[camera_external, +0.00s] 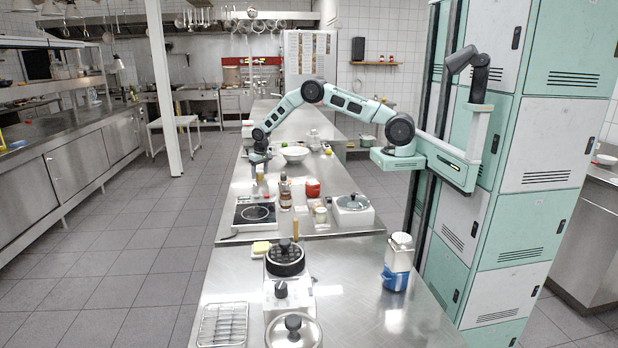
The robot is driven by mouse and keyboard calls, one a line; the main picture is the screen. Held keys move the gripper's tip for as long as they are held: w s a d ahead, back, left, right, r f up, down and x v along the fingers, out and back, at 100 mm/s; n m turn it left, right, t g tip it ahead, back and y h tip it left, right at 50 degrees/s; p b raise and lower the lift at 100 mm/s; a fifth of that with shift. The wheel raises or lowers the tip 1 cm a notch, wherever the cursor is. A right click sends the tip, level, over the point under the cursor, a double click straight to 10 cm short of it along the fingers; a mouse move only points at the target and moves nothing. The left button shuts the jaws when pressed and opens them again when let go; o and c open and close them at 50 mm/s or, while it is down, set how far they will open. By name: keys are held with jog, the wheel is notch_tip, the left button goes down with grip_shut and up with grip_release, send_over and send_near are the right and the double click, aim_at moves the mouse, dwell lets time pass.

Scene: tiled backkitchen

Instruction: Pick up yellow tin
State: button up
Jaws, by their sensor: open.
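My gripper (259,164) points down at the left side of the steel counter, at the end of my outstretched arm. It is open. A small yellowish upright thing (260,175), perhaps the yellow tin, shows directly below the fingers. At this size I cannot tell whether the fingers are around it or just above it.
A brown bottle (285,192), a red container (313,188) and a hot plate (255,213) stand in front of my gripper. A white bowl (294,154) is to its right.

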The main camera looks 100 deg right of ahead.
jog(key=shift+f, duration=0.3)
jog(key=c, duration=1.1)
jog(key=shift+r, duration=0.1)
